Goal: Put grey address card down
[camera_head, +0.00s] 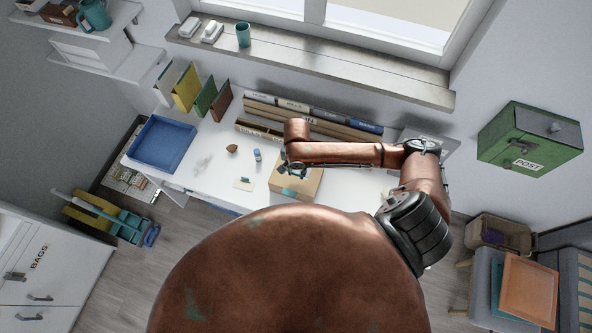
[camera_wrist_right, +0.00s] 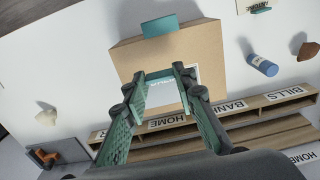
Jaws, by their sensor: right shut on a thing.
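My right gripper (camera_head: 288,168) is over the cardboard box on the white desk. In the right wrist view its two green-padded fingers (camera_wrist_right: 161,80) are shut on a pale grey card (camera_wrist_right: 163,94), which shows between them. I cannot tell whether the card touches the box. The cardboard box (camera_head: 307,184) is brown and closed, and in the wrist view (camera_wrist_right: 190,48) a teal strip (camera_wrist_right: 160,27) lies at its edge. The card is not clear in the head view. My left gripper is not in view.
A slotted wooden sorter (camera_wrist_right: 222,112) has labels such as BILLS, BANK and HOME. A blue bottle (camera_head: 257,155), a brown lump (camera_head: 232,149), crumpled paper (camera_head: 203,163) and a blue tray (camera_head: 188,128) are on the desk. A green POST box (camera_head: 545,148) hangs at right.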

